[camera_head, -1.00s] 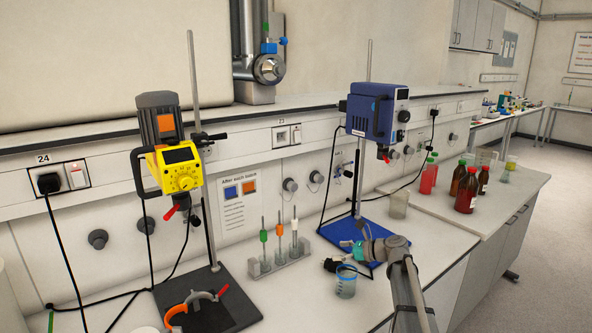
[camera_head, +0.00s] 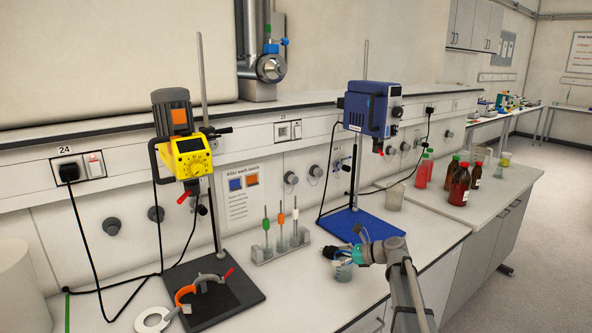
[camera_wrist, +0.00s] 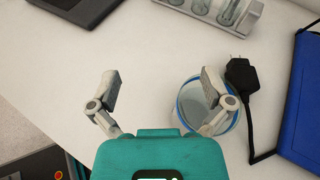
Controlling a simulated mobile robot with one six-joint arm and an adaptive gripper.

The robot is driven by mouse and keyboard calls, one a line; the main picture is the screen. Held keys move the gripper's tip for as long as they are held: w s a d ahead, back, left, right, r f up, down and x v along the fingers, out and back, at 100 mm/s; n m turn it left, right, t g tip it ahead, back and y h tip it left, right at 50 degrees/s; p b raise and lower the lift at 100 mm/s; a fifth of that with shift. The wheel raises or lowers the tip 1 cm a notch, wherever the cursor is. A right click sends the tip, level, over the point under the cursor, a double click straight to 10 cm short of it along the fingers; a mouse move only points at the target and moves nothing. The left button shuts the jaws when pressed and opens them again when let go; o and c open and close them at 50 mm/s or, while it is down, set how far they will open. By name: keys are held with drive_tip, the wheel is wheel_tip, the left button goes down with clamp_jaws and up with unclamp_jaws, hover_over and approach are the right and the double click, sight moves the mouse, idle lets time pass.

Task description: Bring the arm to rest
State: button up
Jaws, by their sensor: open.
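My arm (camera_head: 408,297) reaches in from the lower right of the head view. My gripper (camera_head: 329,252) is over the bench, in front of the blue stirrer's base. In the wrist view, the two grey fingers of my gripper (camera_wrist: 161,88) stand wide apart, with nothing held between them. A beaker with a blue rim (camera_wrist: 192,110) stands below and behind the right finger, which hides part of it. The beaker (camera_head: 342,272) also shows just under my gripper in the head view. I cannot tell whether the finger touches it.
A blue stirrer (camera_head: 370,112) on a blue base and a yellow stirrer (camera_head: 186,155) on a black base stand on the bench. A rack (camera_head: 281,249) with several tools is between them. A black plug (camera_wrist: 238,73) lies beside the beaker. Red and brown bottles (camera_head: 459,186) stand at right.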

drive_tip(key=s+f+n+h, duration=0.1)
drive_tip(key=s+n, duration=0.1)
drive_tip(key=s+a+f+n+g+h, duration=0.1)
drive_tip(key=s+f+n, duration=0.1)
drive_tip(key=s, duration=0.1)
drive_tip(key=s+a+f+n+g+h, duration=0.1)
drive_tip(key=s+n, duration=0.1)
drive_tip(key=s, duration=0.1)
drive_tip(key=shift+s+f, duration=0.1)
drive_tip(key=shift+f, duration=0.3)
drive_tip(key=s+f+n+h, duration=0.1)
drive_tip(key=s, duration=0.1)
drive_tip(key=s+f+n+g+h, duration=0.1)
drive_tip(key=s+n, duration=0.1)
drive_tip(key=s+f+n, duration=0.1)
drive_tip(key=s+n, duration=0.1)
drive_tip(key=shift+s+d+f+h, duration=0.15)
drive_tip(key=shift+s+h, duration=0.1)
drive_tip(key=shift+h, duration=0.15)
drive_tip(key=s+d+f+n+g+h, duration=0.1)
drive_tip(key=s+d+n+h, duration=0.1)
drive_tip(key=s+n, duration=0.3)
drive_tip(key=s+d+f+n+g+h, duration=0.1)
drive_tip(key=s+d+f+n+h, duration=0.1)
drive_tip(key=s+n+h, duration=0.3)
drive_tip(key=s+d+n, duration=0.1)
drive_tip(key=s, duration=0.2)
drive_tip(key=shift+s+f+g+p, duration=0.2)
drive_tip(key=shift+s+g+p, duration=0.1)
drive_tip(key=shift+s, duration=0.05)
